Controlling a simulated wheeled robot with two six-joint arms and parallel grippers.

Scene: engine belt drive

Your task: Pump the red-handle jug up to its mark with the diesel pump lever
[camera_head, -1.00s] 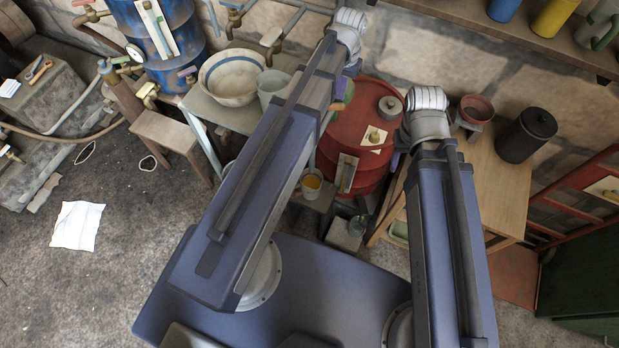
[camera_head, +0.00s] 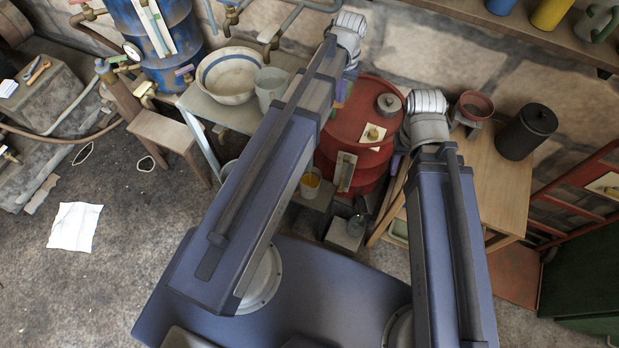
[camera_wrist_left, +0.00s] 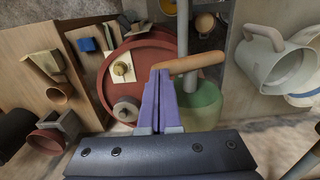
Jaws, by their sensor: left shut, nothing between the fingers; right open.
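The red drum (camera_head: 343,130) stands behind my arms, partly hidden by my left arm. In the left wrist view, a wooden handle (camera_wrist_left: 198,63), apparently the pump lever, sticks out beside a grey upright pipe (camera_wrist_left: 184,30). My left gripper (camera_wrist_left: 162,78) is shut and empty, its purple fingertips close to the handle's end; I cannot tell whether they touch. A container with amber liquid (camera_head: 311,183) sits low by the drum; it also shows in the left wrist view (camera_wrist_left: 204,22). I cannot make out a red handle or mark on it. My right gripper (camera_head: 397,163) is open beside the drum, mostly hidden.
A grey jug (camera_head: 271,84) and a striped basin (camera_head: 231,77) stand on the bench to the left. A wooden table (camera_head: 498,180) with a black canister (camera_head: 527,133) is at right. A small bottle (camera_head: 357,224) sits low before the drum. The left floor holds a paper sheet (camera_head: 75,227).

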